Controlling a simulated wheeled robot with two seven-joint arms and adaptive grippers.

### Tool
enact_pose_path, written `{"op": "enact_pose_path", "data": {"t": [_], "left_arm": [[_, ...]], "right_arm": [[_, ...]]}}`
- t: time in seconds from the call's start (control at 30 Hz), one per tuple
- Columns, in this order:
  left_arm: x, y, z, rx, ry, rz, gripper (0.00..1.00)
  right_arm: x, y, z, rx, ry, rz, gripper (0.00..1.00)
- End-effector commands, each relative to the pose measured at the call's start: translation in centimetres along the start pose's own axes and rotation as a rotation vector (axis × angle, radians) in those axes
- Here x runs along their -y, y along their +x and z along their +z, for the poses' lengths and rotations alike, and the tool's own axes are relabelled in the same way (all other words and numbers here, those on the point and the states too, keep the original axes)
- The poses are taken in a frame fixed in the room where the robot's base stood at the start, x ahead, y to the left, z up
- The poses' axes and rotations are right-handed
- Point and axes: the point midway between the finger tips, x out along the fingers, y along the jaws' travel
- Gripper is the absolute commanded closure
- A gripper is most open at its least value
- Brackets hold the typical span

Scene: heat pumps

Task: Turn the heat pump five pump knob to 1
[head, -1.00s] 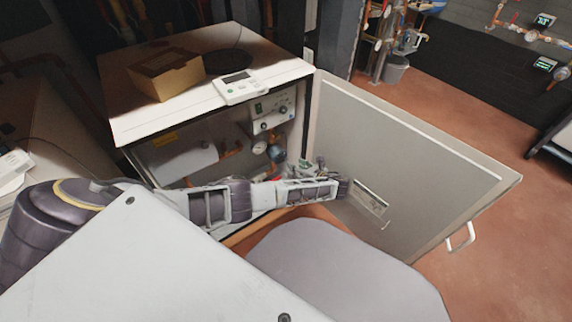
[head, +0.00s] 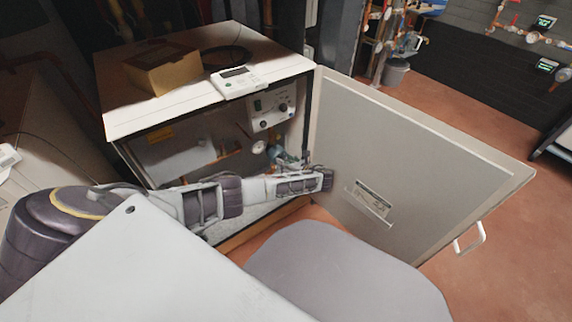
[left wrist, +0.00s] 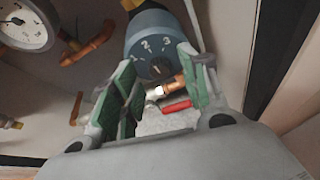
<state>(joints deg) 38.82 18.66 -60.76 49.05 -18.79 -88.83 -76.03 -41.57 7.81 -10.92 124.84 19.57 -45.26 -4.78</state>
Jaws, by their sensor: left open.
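The heat pump (head: 155,115) is a white cabinet with its front open. Inside, the blue-grey pump shows in the left wrist view (left wrist: 153,27), with the numbers 1, 2 and 3 around its dark knob (left wrist: 159,68). I cannot tell which number the knob points to. My left gripper (left wrist: 163,98) is open, its green-padded fingers either side of the lower pump face, with the knob between and beyond them. I see no contact with the knob. My right gripper is out of view.
The open door (head: 415,160) stands to the right of my left arm. A round gauge (left wrist: 27,22) and copper pipes sit left of the pump, and a red-handled valve (left wrist: 176,106) is below the knob. A cardboard box (head: 163,70) and a white controller (head: 238,82) lie on top.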

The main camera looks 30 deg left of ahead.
Motion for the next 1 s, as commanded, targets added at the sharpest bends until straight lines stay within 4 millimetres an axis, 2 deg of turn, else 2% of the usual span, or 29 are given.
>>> {"op": "enact_pose_path", "data": {"t": [0.33,0.67,1.0], "left_arm": [[0.00,0.15,0.06,0.000,0.000,0.000,0.56],[0.00,0.14,0.05,0.000,0.000,0.000,0.98],[-0.05,0.11,0.09,0.001,-0.016,-0.006,1.00]], "right_arm": [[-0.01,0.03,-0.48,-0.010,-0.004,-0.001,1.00],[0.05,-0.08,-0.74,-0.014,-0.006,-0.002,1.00],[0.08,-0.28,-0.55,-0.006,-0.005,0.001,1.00]]}}
